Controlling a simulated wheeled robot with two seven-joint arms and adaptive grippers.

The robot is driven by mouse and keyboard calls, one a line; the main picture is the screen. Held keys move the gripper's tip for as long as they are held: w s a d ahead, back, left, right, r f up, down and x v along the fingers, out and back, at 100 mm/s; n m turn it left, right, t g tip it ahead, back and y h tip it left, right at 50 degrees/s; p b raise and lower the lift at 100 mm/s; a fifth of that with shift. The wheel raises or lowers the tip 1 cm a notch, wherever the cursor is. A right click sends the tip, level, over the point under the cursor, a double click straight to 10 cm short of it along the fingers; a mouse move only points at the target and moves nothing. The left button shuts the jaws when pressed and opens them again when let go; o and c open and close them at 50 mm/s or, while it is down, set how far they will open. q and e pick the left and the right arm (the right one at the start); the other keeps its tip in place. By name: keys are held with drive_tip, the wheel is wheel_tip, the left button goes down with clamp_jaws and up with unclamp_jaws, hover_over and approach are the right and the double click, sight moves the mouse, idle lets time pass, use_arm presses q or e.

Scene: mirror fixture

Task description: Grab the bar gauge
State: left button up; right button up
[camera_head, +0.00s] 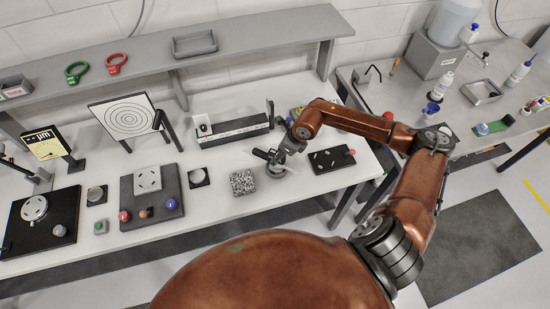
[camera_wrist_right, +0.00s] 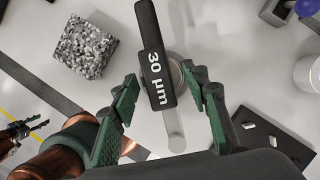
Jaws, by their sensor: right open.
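The bar gauge (camera_wrist_right: 154,60) is a black bar marked "30 µm" in the right wrist view. A grey rod and a round grey piece (camera_wrist_right: 175,125) show beneath it. My right gripper (camera_wrist_right: 160,86) is open, with one green-padded finger on each side of the bar gauge; I cannot tell whether either touches it. In the head view my right gripper (camera_head: 274,161) is over the table, right of the speckled block, and largely hides the gauge. My left gripper (camera_wrist_right: 30,130) shows small at the left edge of the wrist view, its fingers apart and empty.
A speckled block (camera_head: 243,182) stands to the left of the right gripper. A black plate (camera_head: 331,160) with small parts and a red ball lies to the right. A long grey fixture (camera_head: 234,130) is behind. The white table's front edge is close.

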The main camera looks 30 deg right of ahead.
drive_tip(key=shift+p+x, duration=0.3)
drive_tip(key=shift+x, duration=0.95)
drive_tip(key=shift+w+f, duration=0.15)
drive_tip(key=shift+f, duration=0.3)
drive_tip(key=shift+a, duration=0.1)
drive_tip(key=c, duration=0.8)
clamp_jaws()
use_arm(q)
drive_tip(key=shift+w+r, duration=0.6)
drive_tip(key=shift+w, duration=0.2)
drive_tip(key=shift+w, duration=0.1)
use_arm(e)
drive_tip(key=shift+r, duration=0.1)
